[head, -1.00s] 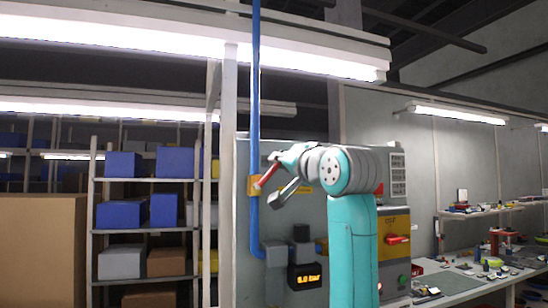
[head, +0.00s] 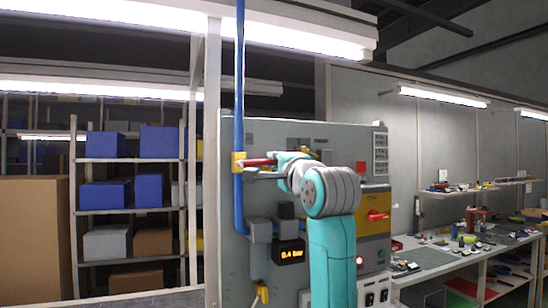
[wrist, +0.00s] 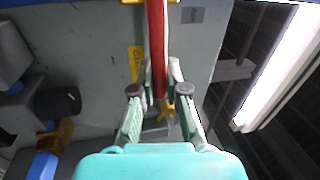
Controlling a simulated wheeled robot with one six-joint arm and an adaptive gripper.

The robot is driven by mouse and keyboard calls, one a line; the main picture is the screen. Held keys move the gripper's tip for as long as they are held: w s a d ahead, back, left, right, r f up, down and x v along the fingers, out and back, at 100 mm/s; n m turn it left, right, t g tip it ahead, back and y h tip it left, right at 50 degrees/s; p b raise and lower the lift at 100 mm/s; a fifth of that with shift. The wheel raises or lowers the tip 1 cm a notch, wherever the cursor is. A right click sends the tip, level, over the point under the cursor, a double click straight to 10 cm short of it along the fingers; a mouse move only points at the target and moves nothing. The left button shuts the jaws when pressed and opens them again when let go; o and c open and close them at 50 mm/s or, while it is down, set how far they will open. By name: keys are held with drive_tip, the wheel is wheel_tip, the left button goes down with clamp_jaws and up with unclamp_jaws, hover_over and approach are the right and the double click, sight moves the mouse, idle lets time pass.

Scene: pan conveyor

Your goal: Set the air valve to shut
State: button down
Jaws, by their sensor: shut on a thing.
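The air valve is a yellow body (head: 238,162) on a vertical blue pipe (head: 239,95), with a red lever (head: 257,162). In the head view the lever points right, about level and across the pipe. My gripper (head: 266,168) is shut on the lever. In the wrist view the red lever (wrist: 157,45) runs down from the top edge between the two fingers of my gripper (wrist: 160,91). The valve body is mostly cut off at the top of the wrist view. A black pressure display (head: 290,253) below the valve reads 0.4 bar.
A grey panel (head: 262,135) stands behind the lever. A grey and yellow cabinet with a red switch handle (head: 377,215) is to the right. A workbench (head: 480,255) with tools is at the far right. Shelves with boxes (head: 105,195) stand at the left.

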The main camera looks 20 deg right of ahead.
drive_tip(key=shift+f+m, duration=0.3)
drive_tip(key=shift+m, duration=0.2)
drive_tip(key=c, duration=1.2)
unclamp_jaws()
drive_tip(key=shift+s, duration=0.15)
drive_tip(key=s, duration=0.3)
drive_tip(key=s+f, duration=0.1)
drive_tip(key=s, duration=0.3)
drive_tip(key=s+f, duration=0.1)
drive_tip(key=s, duration=0.3)
drive_tip(key=shift+s+f, duration=0.15)
drive_tip(key=shift+s, duration=0.1)
